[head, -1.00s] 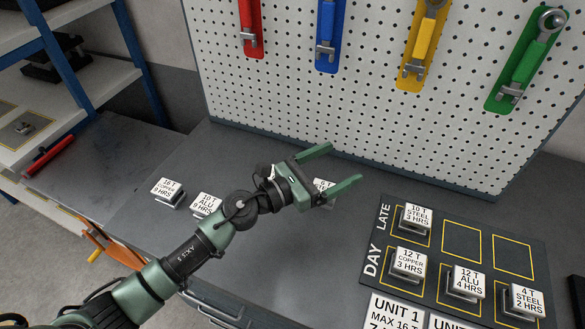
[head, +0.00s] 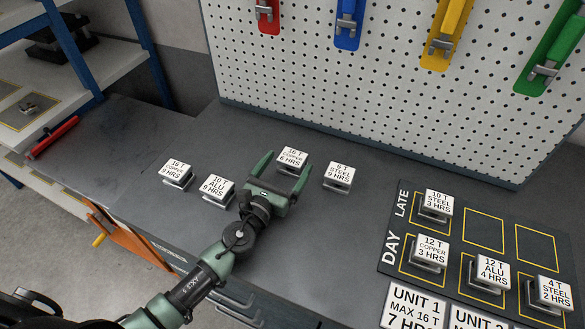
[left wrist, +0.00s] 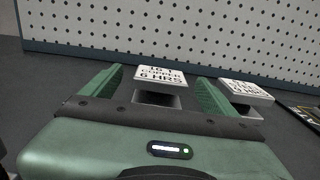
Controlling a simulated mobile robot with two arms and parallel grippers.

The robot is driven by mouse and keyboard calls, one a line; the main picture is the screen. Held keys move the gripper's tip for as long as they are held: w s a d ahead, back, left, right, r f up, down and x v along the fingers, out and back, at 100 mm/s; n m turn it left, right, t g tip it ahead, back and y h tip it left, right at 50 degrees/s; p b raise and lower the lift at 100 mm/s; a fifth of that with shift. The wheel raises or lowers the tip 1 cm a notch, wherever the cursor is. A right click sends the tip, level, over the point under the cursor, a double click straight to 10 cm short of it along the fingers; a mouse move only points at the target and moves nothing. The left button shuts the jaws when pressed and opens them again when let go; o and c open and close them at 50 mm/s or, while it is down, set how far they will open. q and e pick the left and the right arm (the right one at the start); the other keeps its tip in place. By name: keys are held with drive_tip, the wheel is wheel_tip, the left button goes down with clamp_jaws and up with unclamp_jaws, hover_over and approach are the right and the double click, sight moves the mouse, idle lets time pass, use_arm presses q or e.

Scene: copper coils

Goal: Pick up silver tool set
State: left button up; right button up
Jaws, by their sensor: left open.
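I cannot pick out anything that is plainly a silver tool set. Small metal blocks with white label plates stand on the grey bench. My left gripper (head: 284,168) is open, low over the bench. The "16 T copper 6 hrs" block (head: 292,155) stands at its fingertips. In the left wrist view this block (left wrist: 160,74) shows between the two green fingers, its lower part partly hidden by the gripper; I see no grip on it. The "6 T steel 9 hrs" block (head: 339,174) stands just right of the fingers. My right gripper is not in view.
Two blocks, "16 T copper" (head: 176,172) and "10 T alu" (head: 217,187), stand left of my gripper. A dark day/late board (head: 484,231) with several blocks lies at right. A white pegboard (head: 370,100) with coloured tools rises behind. A red-handled tool (head: 54,137) lies far left.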

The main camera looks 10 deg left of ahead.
use_arm(q)
drive_tip(key=x, duration=0.6)
drive_tip(key=shift+w+d, duration=0.15)
drive_tip(key=shift+w, duration=0.1)
drive_tip(key=shift+r, duration=0.1)
drive_tip(key=shift+c, duration=1.2)
clamp_jaws()
drive_tip(key=shift+r, duration=0.15)
